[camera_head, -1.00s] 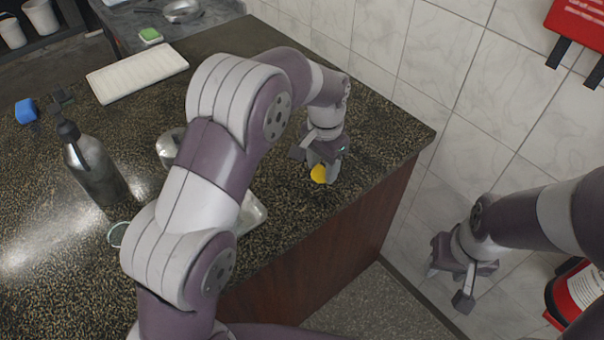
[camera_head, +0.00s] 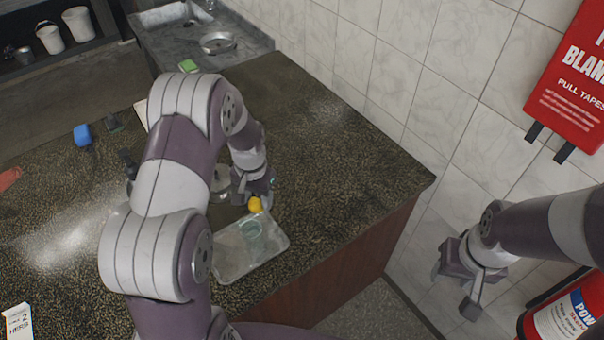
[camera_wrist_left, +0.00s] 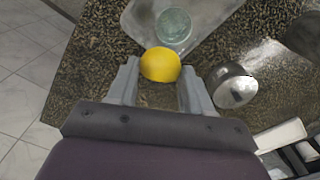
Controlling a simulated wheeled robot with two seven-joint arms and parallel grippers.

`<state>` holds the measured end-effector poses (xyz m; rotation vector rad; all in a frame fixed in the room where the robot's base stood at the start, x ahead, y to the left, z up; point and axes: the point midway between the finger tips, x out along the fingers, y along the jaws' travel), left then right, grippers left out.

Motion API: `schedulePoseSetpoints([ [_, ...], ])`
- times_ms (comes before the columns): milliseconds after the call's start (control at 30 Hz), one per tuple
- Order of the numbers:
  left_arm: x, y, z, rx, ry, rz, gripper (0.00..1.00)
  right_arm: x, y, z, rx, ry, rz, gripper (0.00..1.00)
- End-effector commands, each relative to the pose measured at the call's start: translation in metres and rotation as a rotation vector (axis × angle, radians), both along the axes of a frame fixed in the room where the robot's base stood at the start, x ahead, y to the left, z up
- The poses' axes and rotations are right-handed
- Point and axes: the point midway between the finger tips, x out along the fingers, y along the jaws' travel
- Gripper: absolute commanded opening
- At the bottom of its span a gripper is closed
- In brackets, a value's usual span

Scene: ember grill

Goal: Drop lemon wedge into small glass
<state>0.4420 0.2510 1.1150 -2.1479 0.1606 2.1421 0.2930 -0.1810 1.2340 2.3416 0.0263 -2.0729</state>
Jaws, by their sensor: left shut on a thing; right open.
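The yellow lemon wedge (camera_head: 255,204) is held in my left gripper (camera_head: 256,199), above the counter beside the tray. In the left wrist view the lemon wedge (camera_wrist_left: 160,65) sits between the two fingertips (camera_wrist_left: 157,78). The small glass (camera_head: 250,229) stands on a clear tray (camera_head: 233,262). In the left wrist view the small glass (camera_wrist_left: 174,25) lies just beyond the wedge, and the wedge is not over its opening. My right gripper (camera_head: 459,289) is open and empty, off the counter to the right.
A metal bowl or cup (camera_wrist_left: 232,86) stands on the dark speckled counter (camera_head: 330,165) near my left gripper. A blue object (camera_head: 82,134) and a green sponge (camera_head: 188,66) lie farther off. A tiled wall (camera_head: 400,75) bounds the right side.

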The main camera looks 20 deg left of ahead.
Motion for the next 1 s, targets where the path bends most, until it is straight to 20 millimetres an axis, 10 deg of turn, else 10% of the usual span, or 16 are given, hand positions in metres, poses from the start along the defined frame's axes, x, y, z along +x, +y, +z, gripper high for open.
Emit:
schedulePoseSetpoints([
  [1000, -0.002, 0.015, -0.071, 0.000, 0.000, -0.024, 0.22, 0.000, 0.000, -0.029, 0.000, 0.001, 0.000, 0.46],
])
